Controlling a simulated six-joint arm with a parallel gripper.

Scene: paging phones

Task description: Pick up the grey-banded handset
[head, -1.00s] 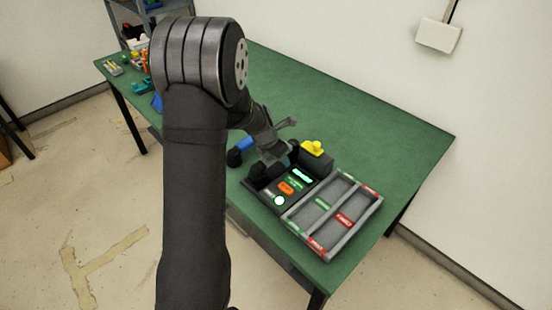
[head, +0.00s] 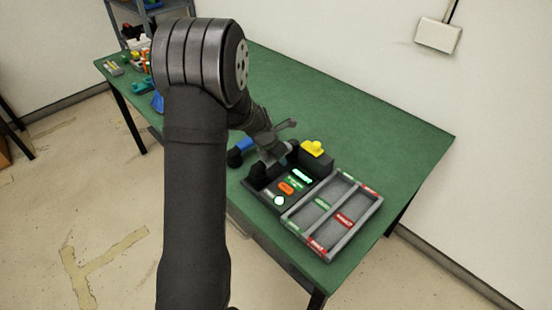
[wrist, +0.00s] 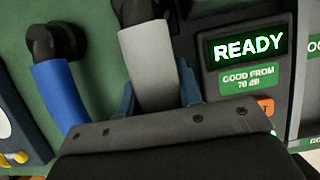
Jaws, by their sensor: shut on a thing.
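The grey-banded handset (wrist: 148,55) has a light grey grip and dark ends, and lies just left of the lit panel in the wrist view. My gripper (wrist: 157,95) is shut on its grey grip, with a blue finger on each side. In the head view my gripper (head: 275,152) is low over the back left of the black test unit (head: 270,197), and my arm hides part of the handset. I cannot tell whether the handset touches the unit. The unit's screen (wrist: 248,45) reads READY.
A blue-banded handset (wrist: 65,95) lies close to the left of my gripper. A yellow-topped dark block (head: 313,155) stands behind the unit. A grey divided tray (head: 369,222) is to its right. The green table (head: 380,130) is clear at the back right.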

